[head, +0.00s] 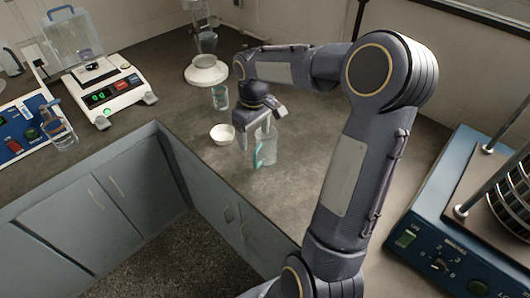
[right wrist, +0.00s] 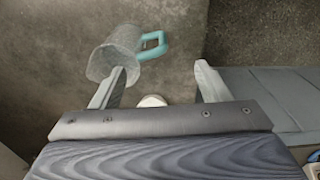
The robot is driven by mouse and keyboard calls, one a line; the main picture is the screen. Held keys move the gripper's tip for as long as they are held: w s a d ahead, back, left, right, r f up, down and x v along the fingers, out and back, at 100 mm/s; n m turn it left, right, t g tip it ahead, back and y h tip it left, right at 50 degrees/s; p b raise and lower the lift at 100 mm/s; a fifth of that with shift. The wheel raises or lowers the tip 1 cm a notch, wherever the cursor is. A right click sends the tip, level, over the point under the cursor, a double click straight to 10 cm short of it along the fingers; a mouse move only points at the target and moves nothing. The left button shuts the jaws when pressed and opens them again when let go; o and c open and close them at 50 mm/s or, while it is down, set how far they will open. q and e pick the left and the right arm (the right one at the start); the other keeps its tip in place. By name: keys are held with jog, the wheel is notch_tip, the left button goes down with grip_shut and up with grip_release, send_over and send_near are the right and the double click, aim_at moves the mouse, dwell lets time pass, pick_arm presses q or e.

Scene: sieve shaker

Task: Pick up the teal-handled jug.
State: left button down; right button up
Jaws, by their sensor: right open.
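The clear jug with the teal handle (head: 268,148) stands on the grey-brown counter, near its front edge. In the right wrist view the jug (right wrist: 115,55) is at the upper left, with its teal handle (right wrist: 154,46) pointing right. My right gripper (head: 255,138) is open and empty, right at the jug in the head view. In the right wrist view the left finger overlaps the jug's lower end, and the handle shows beyond the gap between the fingers (right wrist: 160,80). I cannot tell whether a finger touches the jug. My left gripper is not in view.
A white bowl (head: 222,134) and a small glass (head: 220,98) stand left of the jug. A white-based device (head: 206,75), a scale (head: 112,96) and another handled vessel (head: 60,135) are farther left. A blue sieve shaker (head: 445,235) stands right. Counter behind the jug is partly hidden by my arm.

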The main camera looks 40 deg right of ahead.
aim_at(258, 147)
jog(key=f, duration=0.5)
jog(key=d+f, duration=0.1)
jog(key=f, duration=0.2)
jog(key=shift+s+d+f+p, duration=0.1)
jog(key=shift+s+p, duration=0.05)
jog(key=shift+p, duration=0.15)
jog(key=shift+f, duration=0.45)
jog(key=c, duration=1.4)
jog(key=shift+r, duration=0.2)
